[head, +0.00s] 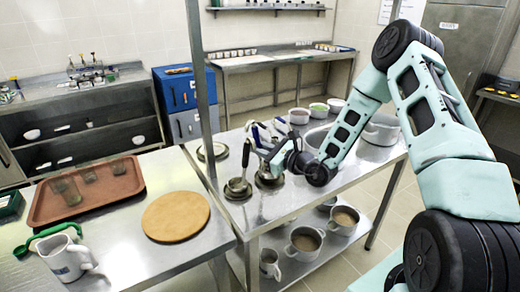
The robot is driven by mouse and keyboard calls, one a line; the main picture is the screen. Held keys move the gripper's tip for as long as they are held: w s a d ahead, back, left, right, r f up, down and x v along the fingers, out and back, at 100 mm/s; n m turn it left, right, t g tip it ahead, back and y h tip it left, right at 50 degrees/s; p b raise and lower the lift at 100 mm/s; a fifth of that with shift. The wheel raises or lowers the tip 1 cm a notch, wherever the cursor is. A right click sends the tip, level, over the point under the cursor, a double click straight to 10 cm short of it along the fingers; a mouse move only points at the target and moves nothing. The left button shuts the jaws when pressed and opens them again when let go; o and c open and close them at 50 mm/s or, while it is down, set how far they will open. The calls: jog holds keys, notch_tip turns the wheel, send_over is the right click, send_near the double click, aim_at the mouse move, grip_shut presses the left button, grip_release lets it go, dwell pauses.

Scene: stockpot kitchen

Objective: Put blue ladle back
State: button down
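My gripper (262,147) is over the middle steel counter, near upright handles. A ladle with a steel bowl (238,187) stands there, its shaft rising beside my fingers. A small blue part (264,131) shows among the fingers and handles; it may be the blue ladle's handle, but I cannot tell which bowl it belongs to. Another dark round base or bowl (268,179) lies below my gripper. The fingers are small and overlap the handles, so their opening and any hold are unclear.
Pots and bowls (299,116) stand right of my gripper, with a large pot (381,129) near my arm. A steel post (201,90) rises at left. A brown tray (45,212), round board (176,216), white jug (66,258) and green-handled scoop (48,235) occupy the left counter.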

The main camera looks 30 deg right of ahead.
jog(key=shift+f, duration=0.25)
jog(key=shift+f, duration=0.15)
jog(key=c, duration=1.4)
grip_release()
